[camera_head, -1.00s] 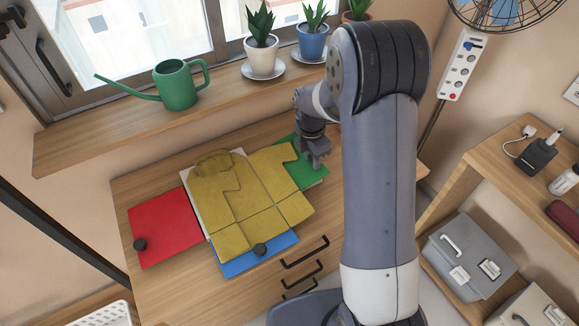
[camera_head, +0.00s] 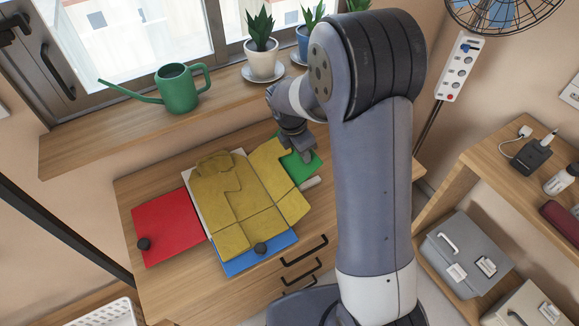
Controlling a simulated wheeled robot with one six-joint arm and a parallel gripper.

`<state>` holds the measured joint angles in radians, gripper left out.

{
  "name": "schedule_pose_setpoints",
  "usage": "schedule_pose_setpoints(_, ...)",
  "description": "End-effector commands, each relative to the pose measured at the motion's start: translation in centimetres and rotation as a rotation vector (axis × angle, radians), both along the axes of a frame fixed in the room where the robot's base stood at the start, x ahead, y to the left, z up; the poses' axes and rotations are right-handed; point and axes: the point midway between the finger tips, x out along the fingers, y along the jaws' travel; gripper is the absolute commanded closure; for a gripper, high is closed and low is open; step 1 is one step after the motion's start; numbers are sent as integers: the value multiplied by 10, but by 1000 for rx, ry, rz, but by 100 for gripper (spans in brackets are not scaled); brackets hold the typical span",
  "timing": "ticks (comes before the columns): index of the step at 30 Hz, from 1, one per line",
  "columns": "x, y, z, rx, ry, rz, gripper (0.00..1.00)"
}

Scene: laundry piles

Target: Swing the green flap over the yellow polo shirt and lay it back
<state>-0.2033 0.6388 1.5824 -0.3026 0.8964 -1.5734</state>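The yellow polo shirt (camera_head: 232,204) lies spread on a folding board, with its right part over the green flap. The green flap (camera_head: 303,169) is at the right of the board. It looks tilted up at its outer side, and the shirt part on it is raised too. My gripper (camera_head: 302,152) is at the outer edge of the green flap and appears shut on it; the fingers are small and partly hidden. The red flap (camera_head: 168,226) lies flat at the left, bare, with a dark knob. The blue flap (camera_head: 250,259) lies flat in front, partly under the shirt, also with a dark knob.
The board lies on a wooden dresser (camera_head: 140,187). A small pale cylinder (camera_head: 311,183) shows beside the green flap. Behind, a windowsill (camera_head: 85,148) holds a green watering can (camera_head: 178,88) and potted plants (camera_head: 263,50). My arm blocks the view at right.

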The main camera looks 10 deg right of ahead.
Motion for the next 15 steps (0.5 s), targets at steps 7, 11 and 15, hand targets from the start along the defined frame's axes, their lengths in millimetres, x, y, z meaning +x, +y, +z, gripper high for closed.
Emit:
schedule_pose_setpoints(7,-5,11,11,-34,-13,0,79)
schedule_pose_setpoints(11,-5,11,10,-34,-13,-1,79)
schedule_pose_setpoints(15,-6,14,12,-39,-15,1,79)
